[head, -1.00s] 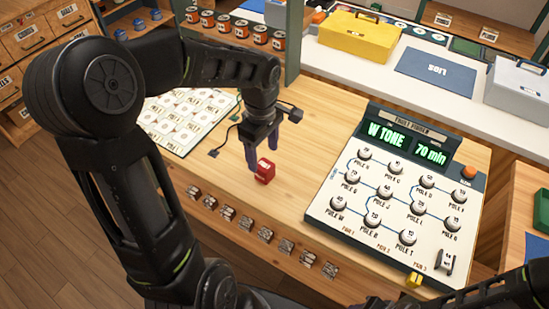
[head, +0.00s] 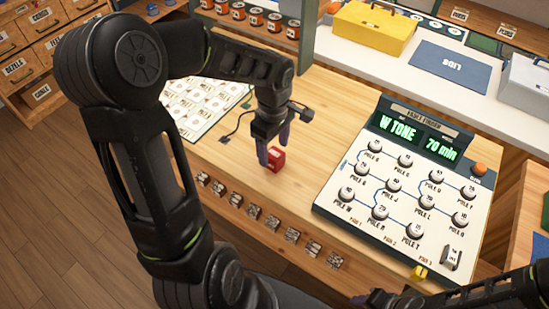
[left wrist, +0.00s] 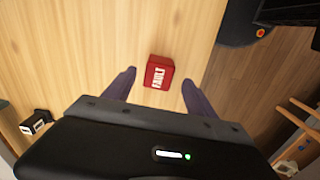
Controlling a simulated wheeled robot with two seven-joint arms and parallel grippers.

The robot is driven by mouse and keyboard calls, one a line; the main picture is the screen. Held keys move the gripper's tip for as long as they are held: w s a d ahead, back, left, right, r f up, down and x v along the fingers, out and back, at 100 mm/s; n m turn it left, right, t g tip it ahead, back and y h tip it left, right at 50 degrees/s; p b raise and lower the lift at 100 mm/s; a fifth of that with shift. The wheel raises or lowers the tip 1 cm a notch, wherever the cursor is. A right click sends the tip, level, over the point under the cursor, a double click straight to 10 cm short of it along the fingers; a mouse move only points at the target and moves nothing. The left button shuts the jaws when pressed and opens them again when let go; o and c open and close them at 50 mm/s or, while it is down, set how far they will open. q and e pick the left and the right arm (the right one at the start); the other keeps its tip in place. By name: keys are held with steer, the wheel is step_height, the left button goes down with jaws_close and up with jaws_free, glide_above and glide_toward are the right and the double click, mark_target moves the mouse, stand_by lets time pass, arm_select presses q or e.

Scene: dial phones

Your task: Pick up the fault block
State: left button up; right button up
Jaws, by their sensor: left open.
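The fault block (head: 277,160) is a small red block on the wooden bench, left of the fault finder console. In the left wrist view the fault block (left wrist: 159,73) has white FAULT lettering. My left gripper (head: 272,151) is open, pointing down right at the block. In the left wrist view its two dark fingers (left wrist: 156,88) are spread, with the block between their lines and just beyond the tips. There is a gap on each side and no visible contact. My right gripper is not in view; only dark arm parts show at the lower right.
The fault finder console (head: 405,190) stands right of the block, its display reading W TONE and 70 min. A card sheet (head: 200,103) lies behind on the left. Several small labelled pieces (head: 270,223) line the bench's front edge. Bare wood surrounds the block.

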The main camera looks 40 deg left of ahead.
mark_target(275, 153)
arm_select(q)
step_height(275, 153, down, 5)
steer(key=shift+w+r+p, duration=0.1)
steer(key=shift+w+p, duration=0.05)
steer(key=shift+p, duration=0.35)
steer(key=shift+c, duration=0.2)
jaws_close()
stand_by(0.6)
steer(key=shift+r, duration=0.1)
step_height(275, 153, up, 10)
steer(key=shift+f+b, duration=0.1)
steer(key=shift+b, duration=0.45)
stand_by(0.4)
